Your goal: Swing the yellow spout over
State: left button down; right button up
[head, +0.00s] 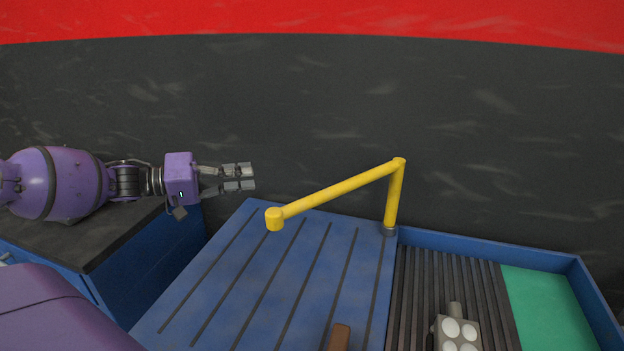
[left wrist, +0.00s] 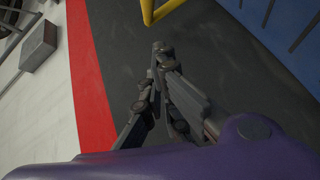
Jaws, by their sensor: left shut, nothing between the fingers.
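The yellow spout (head: 335,192) stands on a post at the back edge of the blue slatted tray. Its arm slopes down to the left and ends in a short downturned nozzle over the tray's back left part. My left gripper (head: 252,178) is shut and empty, pointing right, a little up and left of the nozzle and apart from it. In the left wrist view the gripper (left wrist: 145,105) shows with its fingers together, and a piece of the yellow spout (left wrist: 160,10) shows at the top edge. My right gripper is not in view.
The blue tray (head: 250,265) has dark grooves. Right of it are a dark ribbed strip (head: 415,290), a green panel (head: 545,308) and a grey block with white circles (head: 457,332). A brown piece (head: 340,338) shows at the bottom. A dark-topped blue cabinet (head: 140,265) stands below my left arm.

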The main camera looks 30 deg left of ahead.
pick_arm(q)
jog(key=w+d+f+b, duration=0.2)
jog(key=w+d, duration=0.3)
jog(key=d, duration=0.4)
jog(key=shift+w+d+b, duration=0.2)
jog(key=shift+w+b, duration=0.05)
jog(key=shift+b, duration=0.55)
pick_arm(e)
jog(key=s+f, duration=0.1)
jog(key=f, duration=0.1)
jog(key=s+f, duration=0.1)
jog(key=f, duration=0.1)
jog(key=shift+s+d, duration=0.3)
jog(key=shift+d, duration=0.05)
pick_arm(q)
jog(key=shift+s+d, duration=0.1)
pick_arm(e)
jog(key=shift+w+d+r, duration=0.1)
